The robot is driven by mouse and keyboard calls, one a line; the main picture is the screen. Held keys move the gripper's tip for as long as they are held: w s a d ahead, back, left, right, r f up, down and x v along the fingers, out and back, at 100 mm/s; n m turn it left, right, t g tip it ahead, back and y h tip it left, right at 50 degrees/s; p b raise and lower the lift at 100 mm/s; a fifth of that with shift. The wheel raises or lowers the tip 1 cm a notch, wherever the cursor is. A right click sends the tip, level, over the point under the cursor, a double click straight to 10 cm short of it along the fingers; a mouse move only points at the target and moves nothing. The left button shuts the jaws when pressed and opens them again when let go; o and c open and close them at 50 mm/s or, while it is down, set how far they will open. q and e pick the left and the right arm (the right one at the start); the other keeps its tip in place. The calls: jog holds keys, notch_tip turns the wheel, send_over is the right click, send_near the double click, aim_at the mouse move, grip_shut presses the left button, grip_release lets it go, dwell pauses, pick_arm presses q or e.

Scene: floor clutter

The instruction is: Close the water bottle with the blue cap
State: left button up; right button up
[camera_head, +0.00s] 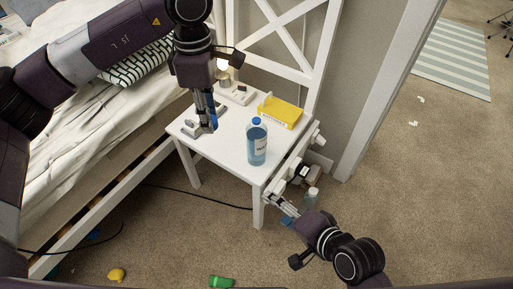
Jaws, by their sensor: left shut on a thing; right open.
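A clear water bottle (257,147) with bluish contents and a white label stands upright on the white chair seat (226,152). A blue cap (256,121) shows at its top; how tightly it sits is too small to tell. My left gripper (208,126) points down over the left part of the seat, left of the bottle and apart from it. It is shut on a small blue thing (213,112), mostly hidden by the fingers. My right gripper (283,207) is open, low beside the chair's front right corner, away from the bottle.
A yellow box (281,113) lies behind the bottle, and a small white device (238,94) lies at the seat's back. A small grey item (190,128) is by my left gripper. A lemon-like object (117,274) and a green item (221,282) lie on the carpet.

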pick_arm(q)
jog(key=w+d+n, duration=0.3)
jog(key=d+n, duration=0.2)
jog(key=n, duration=0.7)
pick_arm(e)
jog(key=w+a+r+m+t+y, duration=0.2)
jog(key=w+a+r+m+t, duration=0.15)
jog(key=m, duration=0.55)
pick_arm(q)
notch_tip(320, 180, up, 2)
jog(key=r+n+b, duration=0.1)
jog(key=n+b, duration=0.1)
jog(key=n, duration=1.2)
send_over(257, 122)
jog(key=shift+f, duration=0.25)
pick_arm(e)
jog(key=m+t+h, duration=0.2)
jog(key=m+t, duration=0.3)
jog(key=m, duration=0.9)
send_near(261, 146)
jog(key=shift+w+r, duration=0.1)
jog(key=shift+w, duration=0.25)
jog(key=shift+w, duration=0.1)
jog(key=x, duration=1.2)
jog(key=shift+a, duration=0.2)
grip_shut()
pick_arm(q)
jog(key=shift+f, duration=2.5)
jog(key=shift+f, duration=0.1)
